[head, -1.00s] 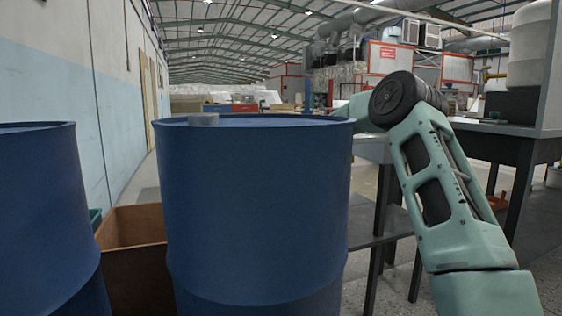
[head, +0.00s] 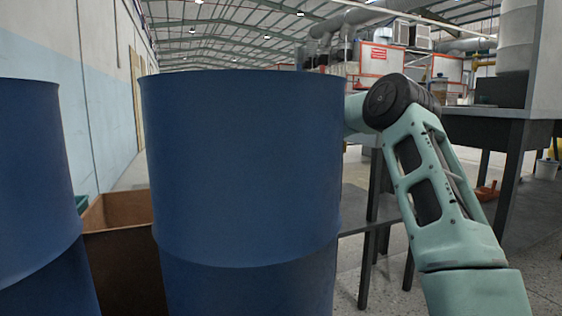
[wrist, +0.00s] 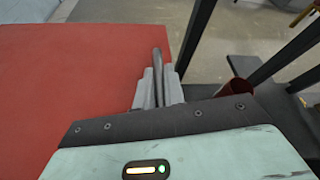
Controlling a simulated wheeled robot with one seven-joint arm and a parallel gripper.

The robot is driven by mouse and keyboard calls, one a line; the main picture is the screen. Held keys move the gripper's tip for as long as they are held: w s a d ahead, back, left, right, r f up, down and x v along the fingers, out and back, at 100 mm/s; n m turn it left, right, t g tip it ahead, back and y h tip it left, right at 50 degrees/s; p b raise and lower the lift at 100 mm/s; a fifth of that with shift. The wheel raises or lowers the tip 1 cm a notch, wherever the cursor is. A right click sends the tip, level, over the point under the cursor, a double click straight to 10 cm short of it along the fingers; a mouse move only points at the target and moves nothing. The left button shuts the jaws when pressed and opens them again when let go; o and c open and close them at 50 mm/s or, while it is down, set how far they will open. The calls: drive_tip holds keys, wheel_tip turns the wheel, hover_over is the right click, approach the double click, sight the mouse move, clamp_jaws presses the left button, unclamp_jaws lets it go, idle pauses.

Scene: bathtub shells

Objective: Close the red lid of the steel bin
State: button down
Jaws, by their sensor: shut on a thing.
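A flat red lid (wrist: 75,75) fills the left of the wrist view, its right edge running up beside my fingers. My gripper (wrist: 161,80) is shut at this right edge, its grey fingers close together. The fingers appear to hold the lid's edge, though the contact is partly hidden. The steel bin's body cannot be made out in either view. In the head view my arm reaches away behind a large blue drum, so my gripper and the lid are hidden there.
The blue drum (head: 240,170) stands close in front, with another blue drum (head: 35,190) at the left. A brown box (head: 120,215) sits between them. A dark table (head: 490,130) stands at right. Grey floor shows beneath it.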

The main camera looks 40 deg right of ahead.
drive_tip(key=c, duration=1.5)
unclamp_jaws()
drive_tip(key=shift+a+f, duration=0.25)
drive_tip(key=shift+f, duration=0.35)
drive_tip(key=shift+d+r, duration=0.1)
drive_tip(key=shift+d+r, duration=0.1)
drive_tip(key=shift+r, duration=0.1)
drive_tip(key=v, duration=1.2)
